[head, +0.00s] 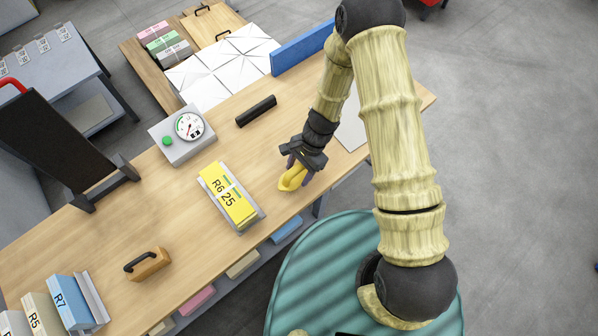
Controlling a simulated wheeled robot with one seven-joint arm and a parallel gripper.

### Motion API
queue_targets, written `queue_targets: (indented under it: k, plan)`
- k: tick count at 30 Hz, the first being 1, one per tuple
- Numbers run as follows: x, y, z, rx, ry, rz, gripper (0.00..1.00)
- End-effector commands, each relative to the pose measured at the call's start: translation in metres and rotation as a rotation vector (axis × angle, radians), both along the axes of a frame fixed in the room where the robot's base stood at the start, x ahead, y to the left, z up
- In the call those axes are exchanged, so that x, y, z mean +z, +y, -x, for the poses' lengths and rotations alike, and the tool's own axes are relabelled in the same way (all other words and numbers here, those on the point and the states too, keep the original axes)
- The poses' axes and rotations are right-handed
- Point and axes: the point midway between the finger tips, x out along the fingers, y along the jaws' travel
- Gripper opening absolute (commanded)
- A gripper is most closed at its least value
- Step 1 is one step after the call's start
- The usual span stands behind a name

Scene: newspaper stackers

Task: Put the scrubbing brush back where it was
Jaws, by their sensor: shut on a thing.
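My gripper (302,166) points down over the right part of the wooden table. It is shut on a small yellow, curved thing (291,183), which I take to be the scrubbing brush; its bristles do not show. The yellow thing is right of the yellow bundle marked R6 25 and apart from it. It is close to the table's front edge. I cannot tell whether it touches the tabletop.
The R6 25 bundle (230,194) lies in a grey tray. A gauge box (182,135), a black bar (256,110) and a black-handled wooden block (148,264) stand on the table (105,240). A blue panel (302,48) stands behind. Bare tabletop surrounds the wooden block.

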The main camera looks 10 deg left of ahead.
Motion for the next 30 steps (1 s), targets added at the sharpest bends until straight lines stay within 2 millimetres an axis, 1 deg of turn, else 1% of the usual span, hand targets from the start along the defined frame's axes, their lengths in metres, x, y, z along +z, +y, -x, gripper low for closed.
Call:
queue_targets:
  k: [1,4,12,15,16,18,19,26,30]
  plan:
    - [-0.009,0.0,0.0,-0.002,0.002,0.001,0.33]
    - [-0.018,0.0,0.0,-0.001,0.002,0.0,0.33]
    - [-0.018,0.0,0.0,0.0,-0.001,0.001,0.33]
    - [-0.022,0.0,0.0,0.0,0.0,0.0,0.33]
    - [-0.021,0.0,0.0,0.0,-0.001,0.001,0.58]
    - [-0.02,0.0,0.0,0.0,-0.001,0.001,0.72]
    - [-0.02,0.0,0.0,0.0,-0.001,0.001,0.76]
    - [-0.02,0.0,0.0,0.0,-0.001,0.001,0.76]
    - [-0.016,0.0,0.0,0.0,-0.001,0.001,0.76]
